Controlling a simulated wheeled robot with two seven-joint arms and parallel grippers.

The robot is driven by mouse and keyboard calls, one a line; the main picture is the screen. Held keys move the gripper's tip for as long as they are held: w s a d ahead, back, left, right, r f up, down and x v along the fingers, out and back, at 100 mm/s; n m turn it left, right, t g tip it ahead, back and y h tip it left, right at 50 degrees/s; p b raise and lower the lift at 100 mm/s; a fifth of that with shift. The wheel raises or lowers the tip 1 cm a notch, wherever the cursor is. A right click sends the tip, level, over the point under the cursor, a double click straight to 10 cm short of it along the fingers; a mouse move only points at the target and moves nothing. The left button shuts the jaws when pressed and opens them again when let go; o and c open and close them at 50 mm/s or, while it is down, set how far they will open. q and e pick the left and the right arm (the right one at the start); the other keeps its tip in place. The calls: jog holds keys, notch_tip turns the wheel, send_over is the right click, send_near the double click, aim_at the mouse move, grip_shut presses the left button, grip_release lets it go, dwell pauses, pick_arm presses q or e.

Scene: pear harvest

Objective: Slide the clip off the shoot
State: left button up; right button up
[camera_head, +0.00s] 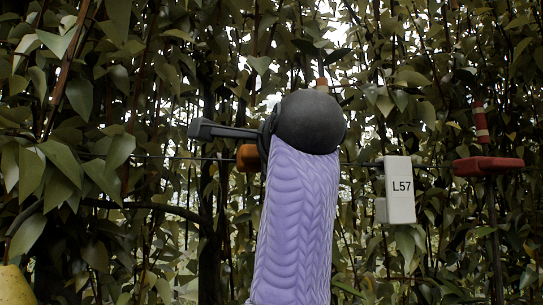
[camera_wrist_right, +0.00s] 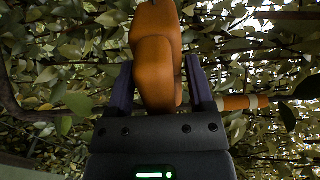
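An orange clip (camera_wrist_right: 157,65) lies between the two purple fingers of my right gripper (camera_wrist_right: 160,84) in the right wrist view. The left finger looks close against it, with a thin gap at the right finger; whether they press on it I cannot tell. A shoot with an orange and white band (camera_wrist_right: 242,102) runs right from behind the gripper. In the head view, the orange clip (camera_head: 247,158) shows partly behind my purple arm, whose dark rounded end hides the gripper. The shoot's band (camera_head: 322,85) shows just above it. My left gripper is not in view.
A white tag reading L57 (camera_head: 399,190) hangs on a horizontal wire right of my arm. A yellow pear (camera_head: 15,286) is at the lower left. Dense leaves fill the background.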

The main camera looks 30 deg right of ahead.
jog(key=b+v, duration=0.4)
jog(key=v, duration=0.6)
jog(key=shift+b, duration=0.35)
jog(key=shift+w+a, duration=0.1)
